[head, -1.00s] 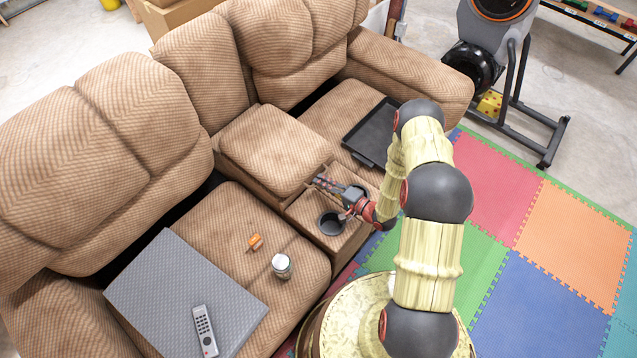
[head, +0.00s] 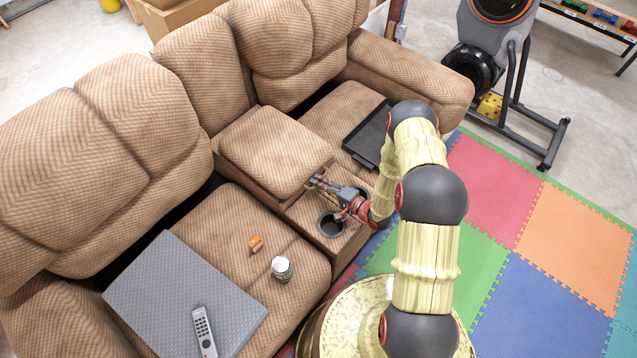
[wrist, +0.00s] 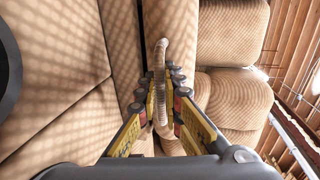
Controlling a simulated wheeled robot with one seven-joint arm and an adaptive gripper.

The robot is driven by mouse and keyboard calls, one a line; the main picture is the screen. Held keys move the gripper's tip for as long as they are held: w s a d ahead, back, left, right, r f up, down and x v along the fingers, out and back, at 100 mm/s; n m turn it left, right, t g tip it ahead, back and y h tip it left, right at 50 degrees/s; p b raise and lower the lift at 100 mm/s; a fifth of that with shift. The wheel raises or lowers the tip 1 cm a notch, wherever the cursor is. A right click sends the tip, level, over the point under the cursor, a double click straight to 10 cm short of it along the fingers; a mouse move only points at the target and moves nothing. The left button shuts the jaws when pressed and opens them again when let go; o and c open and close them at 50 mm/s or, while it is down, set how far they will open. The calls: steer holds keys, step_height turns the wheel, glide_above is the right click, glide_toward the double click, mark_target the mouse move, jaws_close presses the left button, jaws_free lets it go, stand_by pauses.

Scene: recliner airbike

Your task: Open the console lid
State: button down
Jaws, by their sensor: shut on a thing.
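The console lid (head: 275,145) is a brown padded block between the two seats of the sofa. It looks closed or nearly so in the head view; a small lift is hard to tell. My gripper (head: 314,181) reaches the front edge of the lid from the cup-holder side. In the wrist view my gripper (wrist: 160,80) is shut on a narrow tan strip (wrist: 161,105) at the lid's front. The strip stands between the fingers with its rounded end beyond them. My fingers hide part of the lid's front edge.
A cup holder (head: 331,226) lies just in front of the lid, under my gripper. A black tray (head: 367,138) rests on the right seat.

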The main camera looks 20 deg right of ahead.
steer(key=shift+r, duration=0.1)
stand_by(0.5)
steer(key=w+a+r+g+h+p, duration=0.1)
steer(key=w+a+r+g+p, duration=0.15)
steer(key=r+p, duration=0.5)
steer(key=w+a+r+g+h+p, duration=0.1)
steer(key=w+r+p, duration=0.2)
steer(key=r+p, duration=0.45)
steer(key=w+a+r+g+h+p, duration=0.1)
steer(key=w+a+r+p, duration=0.15)
steer(key=r+p, duration=0.55)
steer(key=w+a+r+p, duration=0.6)
steer(key=w+r, duration=0.1)
steer(key=w, duration=0.3)
steer(key=w+a+r+p, duration=0.6)
steer(key=w+a+r, duration=0.1)
steer(key=w, duration=0.3)
steer(key=shift+w+r, duration=0.35)
steer(key=shift+r, duration=0.35)
steer(key=c, duration=2.4)
jaws_free()
steer(key=shift+o, duration=0.5)
steer(key=shift+s+d, duration=0.1)
